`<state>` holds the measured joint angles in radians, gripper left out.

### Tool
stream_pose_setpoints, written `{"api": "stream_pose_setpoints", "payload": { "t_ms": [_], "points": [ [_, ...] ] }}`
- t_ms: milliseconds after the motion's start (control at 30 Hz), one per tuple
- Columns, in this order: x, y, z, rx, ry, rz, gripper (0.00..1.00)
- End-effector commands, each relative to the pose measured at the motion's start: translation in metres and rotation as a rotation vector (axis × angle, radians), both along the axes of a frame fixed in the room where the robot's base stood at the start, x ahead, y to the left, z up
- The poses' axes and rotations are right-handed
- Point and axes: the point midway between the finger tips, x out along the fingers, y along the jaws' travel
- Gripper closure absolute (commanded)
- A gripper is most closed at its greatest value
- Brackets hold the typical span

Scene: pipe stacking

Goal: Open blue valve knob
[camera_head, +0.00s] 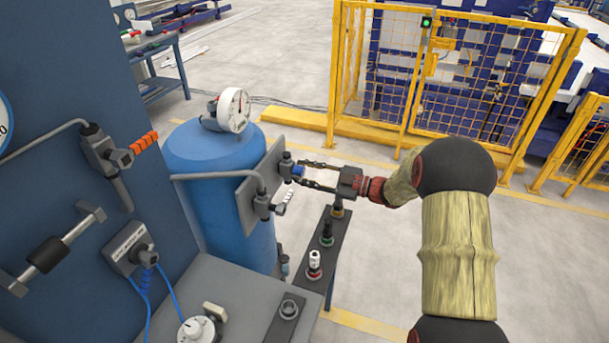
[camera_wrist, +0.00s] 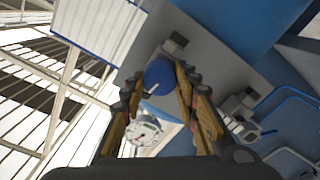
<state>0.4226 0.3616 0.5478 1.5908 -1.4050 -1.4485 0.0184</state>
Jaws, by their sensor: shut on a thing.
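The blue valve knob (camera_head: 297,170) sits on a valve fixed to a grey plate on the side of the blue tank. In the wrist view the knob (camera_wrist: 160,76) shows as a round blue cap between the two finger ends. My gripper (camera_head: 305,174) reaches in from the right, its fingers on either side of the knob. In the wrist view my gripper (camera_wrist: 160,84) is shut on the knob. The fingers partly hide the knob's sides, and its turn angle cannot be told.
The blue tank (camera_head: 212,165) carries a gauge (camera_head: 234,110) on top. A second valve with a white handle (camera_head: 285,202) is just below the knob. A narrow rack (camera_head: 318,262) with several fittings stands below my arm. A yellow fence (camera_head: 450,75) is behind. Open floor lies to the right.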

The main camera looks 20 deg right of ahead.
Motion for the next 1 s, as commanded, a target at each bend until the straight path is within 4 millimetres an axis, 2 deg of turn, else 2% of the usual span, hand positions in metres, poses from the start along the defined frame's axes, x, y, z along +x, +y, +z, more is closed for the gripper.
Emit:
{"api": "stream_pose_setpoints", "payload": {
  "t_ms": [400, 933, 967, 1000],
  "points": [
    [-0.0005, 0.0001, -0.0017, -0.100, -0.136, 0.000, 0.95],
    [-0.0006, 0.0002, -0.0013, -0.112, -0.151, 0.000, 0.95],
    [-0.0006, 0.0002, -0.0013, -0.112, -0.151, 0.000, 0.68],
    [-0.0005, 0.0003, -0.0013, -0.112, -0.151, 0.000, 0.66]
  ]
}}
